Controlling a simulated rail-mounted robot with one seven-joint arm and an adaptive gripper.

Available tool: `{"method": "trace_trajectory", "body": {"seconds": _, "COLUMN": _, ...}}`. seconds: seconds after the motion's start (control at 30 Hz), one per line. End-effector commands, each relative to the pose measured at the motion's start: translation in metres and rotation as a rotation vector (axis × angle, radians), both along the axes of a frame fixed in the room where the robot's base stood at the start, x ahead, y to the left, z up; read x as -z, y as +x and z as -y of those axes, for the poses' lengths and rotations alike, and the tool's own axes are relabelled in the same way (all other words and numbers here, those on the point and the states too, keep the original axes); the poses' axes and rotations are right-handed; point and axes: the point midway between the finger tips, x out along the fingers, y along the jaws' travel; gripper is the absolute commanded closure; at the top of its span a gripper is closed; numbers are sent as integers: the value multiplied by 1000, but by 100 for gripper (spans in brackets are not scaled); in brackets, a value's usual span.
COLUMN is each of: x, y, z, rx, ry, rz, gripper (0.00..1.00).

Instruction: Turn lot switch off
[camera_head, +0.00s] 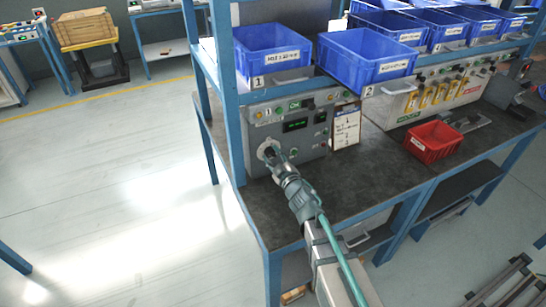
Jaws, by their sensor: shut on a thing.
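A grey control panel (316,136) with a green display (295,125), small knobs and lights stands at the left end of the bench. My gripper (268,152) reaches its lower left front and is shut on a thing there. I take this to be the lot switch, but my fingers cover it. I cannot tell which way the switch is turned. My arm comes in from the bottom of the picture, over the bench's front edge.
Blue bins (272,48) stand on the shelf above the panel. A white label card (346,127) stands right of the panel. A red bin (433,142) sits on the dark bench top (375,185). A second panel (428,98) stands further right. Blue posts frame the bench.

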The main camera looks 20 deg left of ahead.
Motion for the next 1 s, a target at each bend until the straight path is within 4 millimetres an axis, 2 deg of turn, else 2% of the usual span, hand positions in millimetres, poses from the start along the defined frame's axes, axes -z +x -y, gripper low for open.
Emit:
{"method": "trace_trajectory", "body": {"seconds": 0.03, "x": 0, "y": 0, "z": 0, "rx": -1, "ry": -3, "rz": 2, "gripper": 58}}
{"method": "trace_trajectory", "body": {"seconds": 0.17, "x": 0, "y": 0, "z": 0, "rx": 0, "ry": -1, "rz": 1, "gripper": 37}}
{"method": "trace_trajectory", "body": {"seconds": 0.57, "x": 0, "y": -3, "z": 3, "rx": 0, "ry": 0, "rz": 0, "gripper": 37}}
{"method": "trace_trajectory", "body": {"seconds": 0.77, "x": -1, "y": -19, "z": 18, "rx": 2, "ry": -1, "rz": -1, "gripper": 37}}
{"method": "trace_trajectory", "body": {"seconds": 1.0, "x": 0, "y": -46, "z": 42, "rx": 1, "ry": -1, "rz": -1, "gripper": 37}}
